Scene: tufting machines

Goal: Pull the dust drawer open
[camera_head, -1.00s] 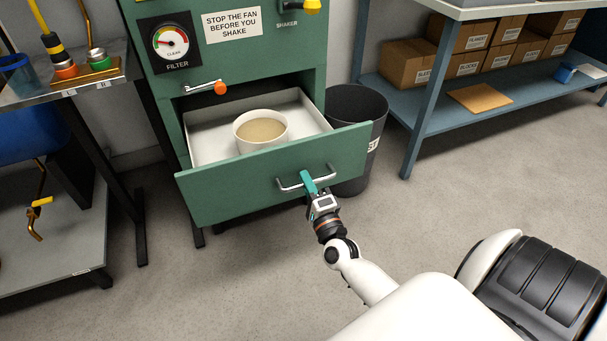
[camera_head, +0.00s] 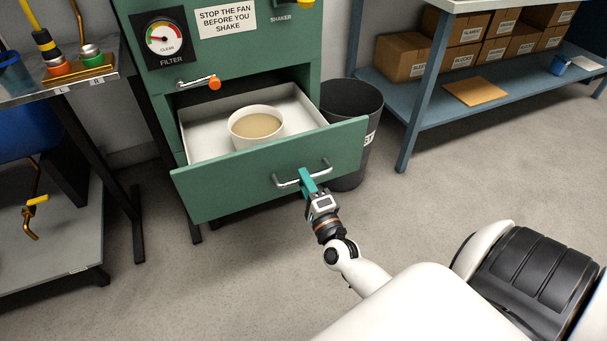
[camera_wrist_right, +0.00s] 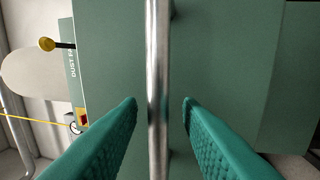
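The green dust drawer (camera_head: 235,186) is pulled well out of the green cabinet (camera_head: 235,55), showing its white inside. A pale bowl (camera_head: 256,142) with a tan content stands in it. The drawer's metal bar handle (camera_head: 287,183) is on its front. My right gripper (camera_head: 304,176) is at this handle. In the right wrist view the handle bar (camera_wrist_right: 158,70) runs between the two teal fingers (camera_wrist_right: 160,102), with a gap visible on each side. The gripper is open around the bar. My left gripper is not in view.
A dark bin (camera_head: 352,100) stands right beside the drawer. A blue shelf bench (camera_head: 425,112) with cardboard boxes is at the right. A metal table (camera_head: 95,82) with fittings is at the left. The floor in front of the drawer is clear apart from my arm.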

